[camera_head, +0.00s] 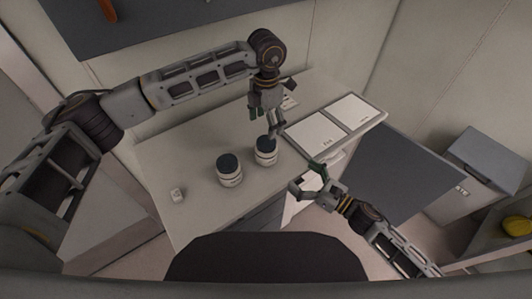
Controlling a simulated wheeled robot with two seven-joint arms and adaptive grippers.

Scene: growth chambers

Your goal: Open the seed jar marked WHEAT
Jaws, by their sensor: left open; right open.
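Two white jars with dark lids stand upright on the counter (160,155). The left jar (231,172) stands clear of both grippers. The right jar (265,154) is directly below my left gripper (270,130), whose open fingers point down at its lid. I cannot tell whether the fingers touch the lid. The jar labels are too small to read, so I cannot tell which is marked WHEAT.
Two white panels (317,132) lie at the counter's right end. A small white block (177,194) sits at the counter's left. A grey panel (385,172) stands right of the counter. A grey bin (480,165) and a yellow object (517,226) are further right.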

